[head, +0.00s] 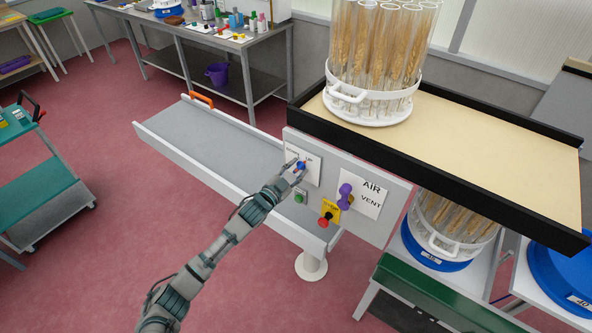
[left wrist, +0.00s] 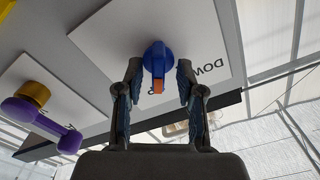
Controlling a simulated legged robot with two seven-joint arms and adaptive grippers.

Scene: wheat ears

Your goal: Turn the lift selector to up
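The lift selector is a blue knob (head: 301,165) on a white plate (head: 312,171) on the grey control panel. In the left wrist view the blue knob (left wrist: 157,57) has an orange pointer (left wrist: 158,86) aimed at the bottom of the picture. The word "DOWN" (left wrist: 208,71) is upside down on the plate, right of the knob. Lettering below the pointer is mostly hidden. My left gripper (head: 296,168) is at the knob, and its fingertips (left wrist: 158,68) stand on either side of it with small gaps visible. It is open. My right gripper is out of view.
On the same panel are a green button (head: 300,195), a red stop button (head: 324,220) on yellow, and a purple lever (head: 345,195) by the AIR/VENT plate (head: 366,199). A black-edged platform (head: 470,135) above the panel bears a rack of wheat tubes (head: 381,50).

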